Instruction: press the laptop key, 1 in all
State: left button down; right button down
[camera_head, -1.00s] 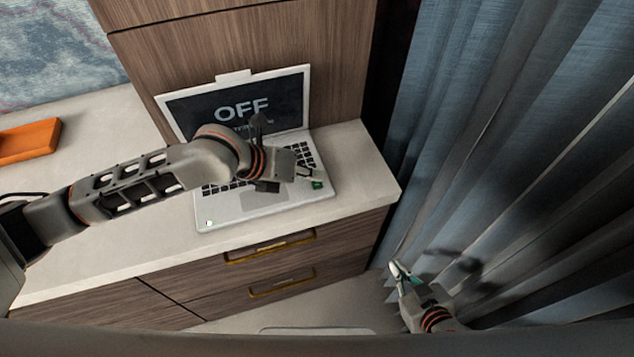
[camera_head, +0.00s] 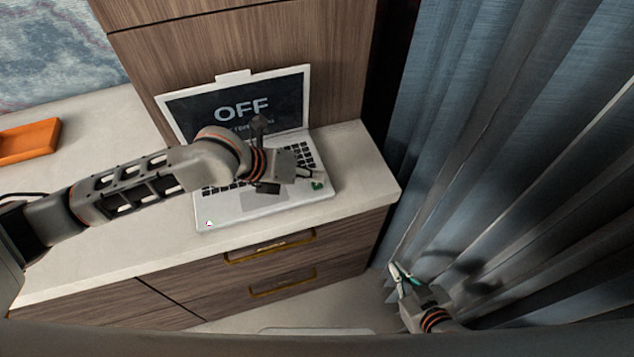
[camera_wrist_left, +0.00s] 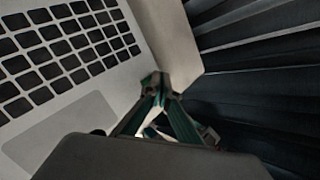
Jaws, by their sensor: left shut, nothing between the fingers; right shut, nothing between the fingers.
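The open white laptop (camera_head: 215,213) stands on the pale desk top, its dark screen (camera_head: 208,112) reading "OFF". Its black keys (camera_wrist_left: 68,47) fill the upper left of the left wrist view. My left arm reaches across the laptop and hides much of the keyboard. My left gripper (camera_head: 318,175) is shut and empty over the right end of the keyboard. In the left wrist view its fingertips (camera_wrist_left: 157,82) meet near the laptop's right edge; I cannot tell whether they touch it. My right gripper (camera_head: 394,268) is shut and empty, low beside the drawers, far from the laptop.
The desk top (camera_head: 120,245) is clear left of and in front of the laptop. An orange tray (camera_head: 28,141) lies at the far left. Grey-blue curtains (camera_head: 520,130) hang close on the right. Drawers with brass handles (camera_head: 270,247) are below.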

pick_arm(q)
jog(key=shift+f, duration=0.25)
jog(key=shift+f, duration=0.35)
dwell(0.7)
jog(key=shift+r+p, duration=0.55)
jog(key=shift+r, duration=0.25)
jog(key=shift+r, duration=0.1)
